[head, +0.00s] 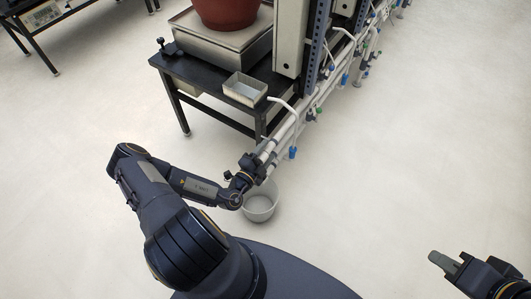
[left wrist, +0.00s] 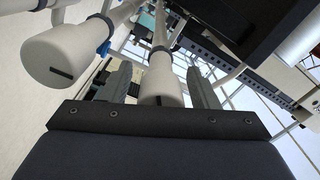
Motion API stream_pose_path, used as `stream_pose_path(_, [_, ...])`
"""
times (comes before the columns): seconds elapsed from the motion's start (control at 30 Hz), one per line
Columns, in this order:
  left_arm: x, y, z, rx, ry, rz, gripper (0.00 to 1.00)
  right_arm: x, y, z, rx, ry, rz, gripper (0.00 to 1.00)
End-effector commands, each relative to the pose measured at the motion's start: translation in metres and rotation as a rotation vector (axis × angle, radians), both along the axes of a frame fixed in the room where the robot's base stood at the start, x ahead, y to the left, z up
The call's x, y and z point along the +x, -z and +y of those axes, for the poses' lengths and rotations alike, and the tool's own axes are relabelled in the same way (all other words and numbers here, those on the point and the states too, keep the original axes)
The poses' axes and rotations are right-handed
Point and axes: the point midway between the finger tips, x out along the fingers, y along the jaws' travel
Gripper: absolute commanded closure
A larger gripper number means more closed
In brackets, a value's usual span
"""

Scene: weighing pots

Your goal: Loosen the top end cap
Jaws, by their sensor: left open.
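Two white pipes end in wider white end caps with a dark mark on each. In the left wrist view one end cap (left wrist: 163,83) lies between the fingers of my left gripper (left wrist: 158,72), with a finger on each side. The fingers look apart from the cap. The other end cap (left wrist: 58,52) is outside the fingers at the left. I cannot tell from this view which cap is the top one. In the head view my left gripper (head: 249,163) is at the near end of the pipes (head: 283,133) and partly hides the caps. My right gripper (head: 436,257) is at the lower right, away from the pipes.
A light bucket (head: 261,203) stands on the floor below the pipe ends. A black table (head: 200,88) carries a scale (head: 222,45) with a brown-red pot (head: 226,10), and a small metal tray (head: 245,89). Blue and green valves (head: 292,152) line the pipes. The floor at right is clear.

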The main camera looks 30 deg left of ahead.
Motion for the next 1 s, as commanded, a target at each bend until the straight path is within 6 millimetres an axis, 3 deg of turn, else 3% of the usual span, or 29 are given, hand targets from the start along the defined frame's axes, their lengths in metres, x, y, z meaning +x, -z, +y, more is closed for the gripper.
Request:
stream_pose_path(0.5, [-0.070, 0.000, 0.006, -0.001, -0.001, 0.003, 0.45, 0.000, -0.014, 0.000, 0.000, 0.000, 0.000, 0.73])
stream_pose_path(1.0, [-0.076, -0.005, 0.006, 0.023, 0.020, -0.009, 0.45, 0.000, -0.015, 0.000, 0.000, 0.000, 0.000, 0.73])
